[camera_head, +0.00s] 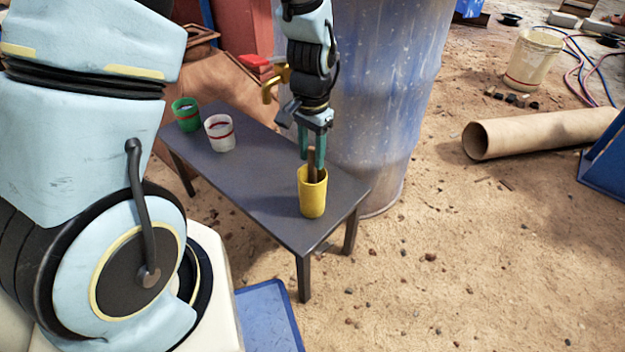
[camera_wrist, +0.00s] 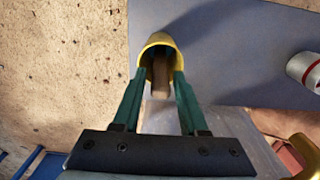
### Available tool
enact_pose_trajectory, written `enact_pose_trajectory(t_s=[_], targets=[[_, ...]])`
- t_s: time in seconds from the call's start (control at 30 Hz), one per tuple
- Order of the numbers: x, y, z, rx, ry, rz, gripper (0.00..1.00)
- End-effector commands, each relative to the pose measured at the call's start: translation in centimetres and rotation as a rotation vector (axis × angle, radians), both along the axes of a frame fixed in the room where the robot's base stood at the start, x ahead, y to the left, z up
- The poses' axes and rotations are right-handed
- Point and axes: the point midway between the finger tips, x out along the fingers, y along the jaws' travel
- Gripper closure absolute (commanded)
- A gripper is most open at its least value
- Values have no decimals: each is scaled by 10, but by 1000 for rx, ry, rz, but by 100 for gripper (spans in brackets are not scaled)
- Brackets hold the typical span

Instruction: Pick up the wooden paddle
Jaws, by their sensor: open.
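The wooden paddle (camera_head: 312,163) stands upright in a yellow cup (camera_head: 312,196) near the right end of a dark grey table (camera_head: 250,172). Its top sticks out above the rim, and its lower part is hidden inside the cup. My gripper (camera_head: 311,158) points down just above the cup, with its green fingers around the top of the paddle. In the wrist view the paddle (camera_wrist: 161,75) lies between the two open fingers, with a gap on each side. The fingertips are at the rim of the yellow cup (camera_wrist: 160,42).
A white cup (camera_head: 220,133) and a green cup (camera_head: 186,115) stand toward the table's left end. A large blue-grey drum (camera_head: 375,110) stands close behind the table. A cardboard tube (camera_head: 540,133) and a pale bucket (camera_head: 533,60) are on the ground at right.

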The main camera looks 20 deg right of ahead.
Motion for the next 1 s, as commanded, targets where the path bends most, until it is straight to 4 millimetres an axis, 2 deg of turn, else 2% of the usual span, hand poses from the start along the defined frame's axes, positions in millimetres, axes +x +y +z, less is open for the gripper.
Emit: enact_pose_trajectory(t_s=[0.23,0.5,0.77,1.0], targets=[[0,-1,-16,1,0,0,57],[1,-2,-54,2,1,0,57],[2,-2,-57,0,-1,1,57],[2,-2,-57,0,-1,1,83]])
